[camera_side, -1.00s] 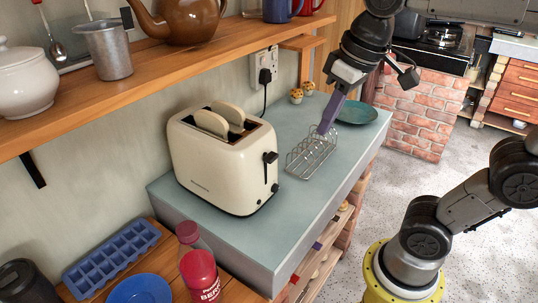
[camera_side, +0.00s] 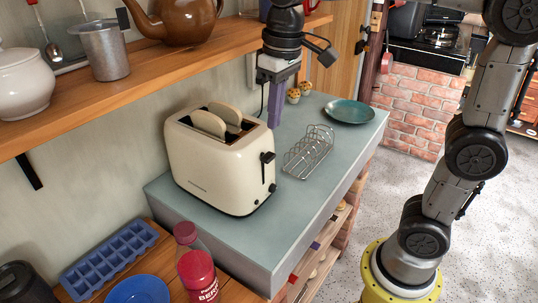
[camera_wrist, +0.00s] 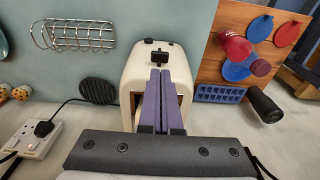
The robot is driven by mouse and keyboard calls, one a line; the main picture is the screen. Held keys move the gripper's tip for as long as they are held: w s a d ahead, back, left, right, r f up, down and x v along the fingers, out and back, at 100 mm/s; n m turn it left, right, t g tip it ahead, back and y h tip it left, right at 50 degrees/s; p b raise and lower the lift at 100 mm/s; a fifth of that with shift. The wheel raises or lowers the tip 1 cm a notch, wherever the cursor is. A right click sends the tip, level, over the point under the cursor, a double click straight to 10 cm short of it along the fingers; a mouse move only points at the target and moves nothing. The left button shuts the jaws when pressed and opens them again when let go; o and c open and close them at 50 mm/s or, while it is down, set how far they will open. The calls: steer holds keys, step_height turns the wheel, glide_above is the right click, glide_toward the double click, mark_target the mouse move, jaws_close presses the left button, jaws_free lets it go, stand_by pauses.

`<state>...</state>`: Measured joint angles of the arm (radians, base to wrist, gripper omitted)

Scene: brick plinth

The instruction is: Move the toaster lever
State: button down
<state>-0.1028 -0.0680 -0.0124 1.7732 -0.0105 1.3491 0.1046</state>
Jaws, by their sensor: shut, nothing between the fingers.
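The cream toaster (camera_side: 215,165) stands upright on the grey-blue counter, with bread slices in its slots. Its black lever (camera_side: 267,158) sits high on the narrow end face, above a small knob. My gripper (camera_side: 274,122) is shut and empty, its purple fingers pointing down just behind and above the lever end of the toaster. In the wrist view the toaster (camera_wrist: 134,75) lies under the shut fingers (camera_wrist: 161,73), and the black lever (camera_wrist: 161,57) shows just beyond their tips. I cannot tell whether the fingertips touch the toaster.
A wire toast rack (camera_side: 308,152) stands right of the toaster, with a teal plate (camera_side: 350,111) and muffins (camera_side: 294,95) behind. A wooden shelf (camera_side: 150,75) with a teapot overhangs on the left. A red bottle (camera_side: 196,275) stands in front.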

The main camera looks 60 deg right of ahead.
mark_target(270, 156)
steer(key=shift+w+f, duration=0.2)
steer(key=shift+f, duration=1.55)
steer(key=shift+w+f, duration=0.15)
steer(key=shift+f, duration=1.55)
steer(key=s+f, duration=0.3)
steer(key=f, duration=0.2)
steer(key=shift+f, duration=0.25)
steer(key=shift+r, duration=0.1)
